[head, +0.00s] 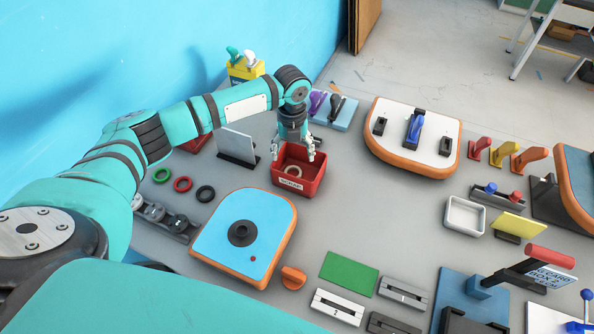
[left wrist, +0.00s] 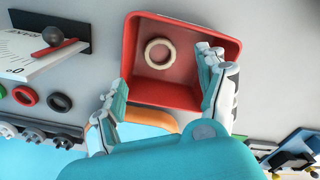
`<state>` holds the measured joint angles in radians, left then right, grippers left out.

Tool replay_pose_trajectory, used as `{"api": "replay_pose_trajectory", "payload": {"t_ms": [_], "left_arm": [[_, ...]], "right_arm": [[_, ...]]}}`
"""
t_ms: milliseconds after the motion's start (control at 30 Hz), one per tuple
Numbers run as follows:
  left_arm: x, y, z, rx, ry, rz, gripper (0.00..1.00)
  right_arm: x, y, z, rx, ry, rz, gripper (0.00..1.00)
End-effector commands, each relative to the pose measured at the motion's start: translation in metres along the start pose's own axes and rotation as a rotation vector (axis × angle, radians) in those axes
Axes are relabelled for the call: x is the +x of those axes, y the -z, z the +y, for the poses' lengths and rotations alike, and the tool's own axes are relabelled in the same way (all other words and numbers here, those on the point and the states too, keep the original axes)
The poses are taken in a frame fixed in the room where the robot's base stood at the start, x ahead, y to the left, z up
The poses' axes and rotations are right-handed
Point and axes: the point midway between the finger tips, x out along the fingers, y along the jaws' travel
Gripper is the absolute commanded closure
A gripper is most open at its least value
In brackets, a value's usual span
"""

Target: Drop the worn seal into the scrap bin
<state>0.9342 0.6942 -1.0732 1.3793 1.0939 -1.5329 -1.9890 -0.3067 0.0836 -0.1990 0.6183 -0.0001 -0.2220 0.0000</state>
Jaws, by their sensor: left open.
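The worn seal (head: 292,171) is a cream-coloured ring lying inside the red scrap bin (head: 290,186). In the left wrist view the seal (left wrist: 159,53) lies on the floor of the bin (left wrist: 235,55), towards its left side. My left gripper (head: 297,151) is above the bin. Its two fingers are spread apart and nothing is between them; the wrist view shows them (left wrist: 160,95) over the bin's near part, apart from the seal. My right gripper is not in view.
Green, red and black rings (head: 183,184) lie left of the bin, near an upright plate (head: 237,145). A blue board with an orange edge (head: 243,238) lies in front. A white board (head: 413,137) stands behind to the right. Bare table surrounds the bin's right side.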

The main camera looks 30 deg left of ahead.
Motion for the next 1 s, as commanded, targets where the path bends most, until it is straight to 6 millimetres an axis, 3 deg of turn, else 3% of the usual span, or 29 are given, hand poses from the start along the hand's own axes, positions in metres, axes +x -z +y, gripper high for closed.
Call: {"api": "replay_pose_trajectory", "payload": {"t_ms": [167,267,700,1000], "left_arm": [[-0.004,0.0,0.0,0.0,0.001,-0.001,0.26],[-0.017,-0.001,-0.001,0.0,0.003,-0.003,0.26],[-0.103,-0.001,-0.001,0.0,0.002,-0.003,0.26],[-0.12,0.0,0.0,0.0,0.0,0.0,0.26]], "right_arm": [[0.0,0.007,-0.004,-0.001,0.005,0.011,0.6],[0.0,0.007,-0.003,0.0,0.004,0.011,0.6],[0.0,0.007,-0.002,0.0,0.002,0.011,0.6],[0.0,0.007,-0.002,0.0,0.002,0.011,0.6]]}}
